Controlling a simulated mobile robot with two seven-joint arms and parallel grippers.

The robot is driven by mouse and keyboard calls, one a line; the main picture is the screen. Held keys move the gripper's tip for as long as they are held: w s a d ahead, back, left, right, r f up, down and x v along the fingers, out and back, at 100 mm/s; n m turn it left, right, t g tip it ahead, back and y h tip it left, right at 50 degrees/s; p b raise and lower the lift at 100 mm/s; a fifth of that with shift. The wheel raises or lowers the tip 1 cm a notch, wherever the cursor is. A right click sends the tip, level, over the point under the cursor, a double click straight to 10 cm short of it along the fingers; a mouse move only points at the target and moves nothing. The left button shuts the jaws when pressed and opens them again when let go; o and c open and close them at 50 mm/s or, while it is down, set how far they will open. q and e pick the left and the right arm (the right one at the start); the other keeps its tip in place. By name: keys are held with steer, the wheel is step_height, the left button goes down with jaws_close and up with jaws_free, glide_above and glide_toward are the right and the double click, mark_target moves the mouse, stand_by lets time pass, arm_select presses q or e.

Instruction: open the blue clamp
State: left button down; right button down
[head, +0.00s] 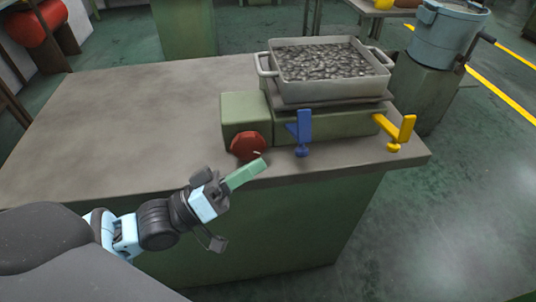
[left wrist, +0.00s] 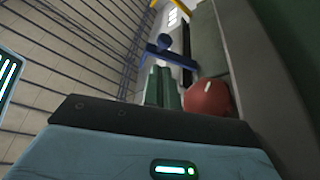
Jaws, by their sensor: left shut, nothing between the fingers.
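The blue clamp (head: 302,130) sits on the front side of the green machine base, its upright bar above and its round knob below. It also shows in the left wrist view as a blue bar and knob (left wrist: 164,45) beyond my fingers. My left gripper (head: 262,163) is shut and empty, its green fingers just left of and a little below the blue clamp, in front of the red knob. In the left wrist view the fingers (left wrist: 163,87) are together and point toward the clamp, apart from it. My right gripper is in neither view.
A red knob (head: 248,146) is on the machine's front, close to my left fingers. A yellow clamp (head: 396,130) is at the machine's right. A grey tray (head: 324,96) of small metal parts rests on top. The tabletop (head: 120,120) is clear at left.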

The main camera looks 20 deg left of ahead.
arm_select(q)
steer(key=shift+v, duration=1)
steer(key=shift+s+a, duration=0.1)
